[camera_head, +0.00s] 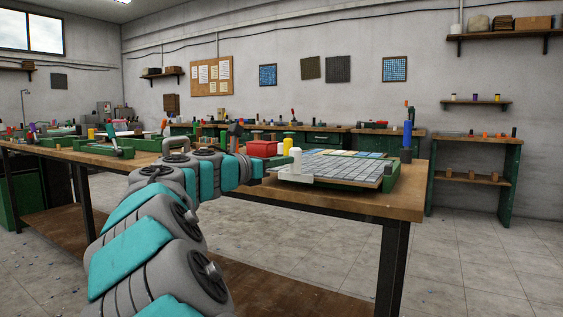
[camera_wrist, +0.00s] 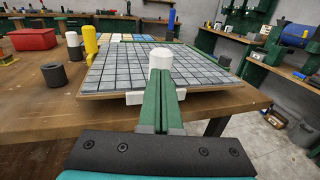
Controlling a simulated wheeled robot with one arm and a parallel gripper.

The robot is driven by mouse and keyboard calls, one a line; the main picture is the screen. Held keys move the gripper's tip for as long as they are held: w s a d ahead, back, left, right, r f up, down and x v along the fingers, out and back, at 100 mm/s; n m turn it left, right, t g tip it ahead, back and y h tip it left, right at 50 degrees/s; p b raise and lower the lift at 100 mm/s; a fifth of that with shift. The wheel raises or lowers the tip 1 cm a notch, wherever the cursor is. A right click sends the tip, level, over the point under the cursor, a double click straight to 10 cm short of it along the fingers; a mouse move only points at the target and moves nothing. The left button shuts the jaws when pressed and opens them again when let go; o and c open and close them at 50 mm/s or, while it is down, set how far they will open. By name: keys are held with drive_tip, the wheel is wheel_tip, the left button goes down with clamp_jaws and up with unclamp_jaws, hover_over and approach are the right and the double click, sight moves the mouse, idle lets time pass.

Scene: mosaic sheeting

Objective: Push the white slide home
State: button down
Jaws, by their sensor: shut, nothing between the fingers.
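The white slide is a low white bar with an upright white knob (camera_wrist: 160,55); it lies along the near edge of the grey tile sheet (camera_wrist: 115,72). In the head view the slide (camera_head: 296,158) is at the front left of the sheet. My gripper (camera_wrist: 161,78) has its green fingers shut together, empty, pointing at the knob. The fingers hide the knob's lower part and the middle of the bar. I cannot tell whether the fingertips touch the knob. In the head view my gripper (camera_head: 258,166) reaches in from the left, just short of the slide.
The sheet lies on a wooden workbench (camera_head: 405,200). A red box (camera_wrist: 33,39), a dark grey cup (camera_wrist: 53,74), a yellow cylinder (camera_wrist: 90,40) and a white cylinder (camera_wrist: 74,46) stand left of the sheet. The bench's near edge is clear.

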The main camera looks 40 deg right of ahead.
drive_tip(key=d+p, duration=0.1)
drive_tip(key=p, duration=0.1)
drive_tip(key=d+p, duration=0.1)
drive_tip(key=p, duration=0.2)
drive_tip(key=shift+w+r, duration=0.2)
drive_tip(key=shift+w, duration=0.2)
drive_tip(key=shift+a+p, duration=0.1)
drive_tip(key=shift+p, duration=0.2)
drive_tip(key=s+a+p, duration=0.1)
drive_tip(key=a, duration=1.3)
drive_tip(key=shift+s+f, duration=0.2)
drive_tip(key=shift+s, duration=0.2)
